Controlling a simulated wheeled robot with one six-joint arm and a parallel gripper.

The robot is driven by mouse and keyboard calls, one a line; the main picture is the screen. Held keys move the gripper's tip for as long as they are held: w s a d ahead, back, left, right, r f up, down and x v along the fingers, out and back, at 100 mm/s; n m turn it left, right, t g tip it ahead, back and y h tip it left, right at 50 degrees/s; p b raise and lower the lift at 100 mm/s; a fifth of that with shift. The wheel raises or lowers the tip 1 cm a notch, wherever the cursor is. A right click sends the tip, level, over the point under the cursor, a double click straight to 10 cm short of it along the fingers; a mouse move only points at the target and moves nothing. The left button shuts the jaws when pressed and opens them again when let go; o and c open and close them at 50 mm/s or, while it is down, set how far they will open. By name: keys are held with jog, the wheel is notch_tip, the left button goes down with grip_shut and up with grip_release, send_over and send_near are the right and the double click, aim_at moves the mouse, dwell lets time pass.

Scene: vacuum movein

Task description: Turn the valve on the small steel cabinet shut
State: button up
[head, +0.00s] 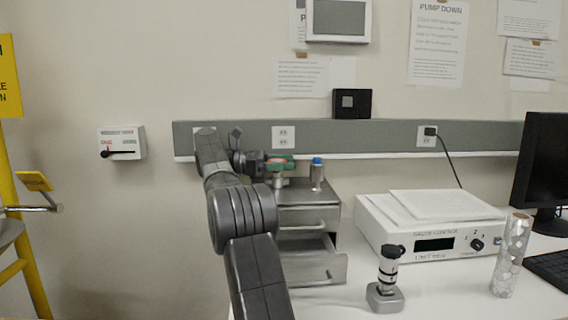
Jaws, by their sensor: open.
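The small steel cabinet (310,221) stands on the white table, with a lower drawer (318,268) pulled partly out. On its top is a valve with a green and red handle (282,161), partly hidden by my arm. My gripper (262,163) is at the left side of the valve handle, close to it. It is open, but whether it touches the handle or has it between its fingers I cannot tell. My arm covers the left part of the cabinet.
A blue-capped bottle (317,174) stands on the cabinet, right of the valve. A white control unit (428,228), a small grey device (386,285), a patterned cylinder (511,255) and a monitor (546,160) are to the right. A yellow frame (22,240) stands far left.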

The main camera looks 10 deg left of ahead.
jog(key=v, duration=0.7)
jog(key=shift+a+p, duration=0.2)
jog(key=shift+p, duration=0.1)
jog(key=shift+r, duration=0.1)
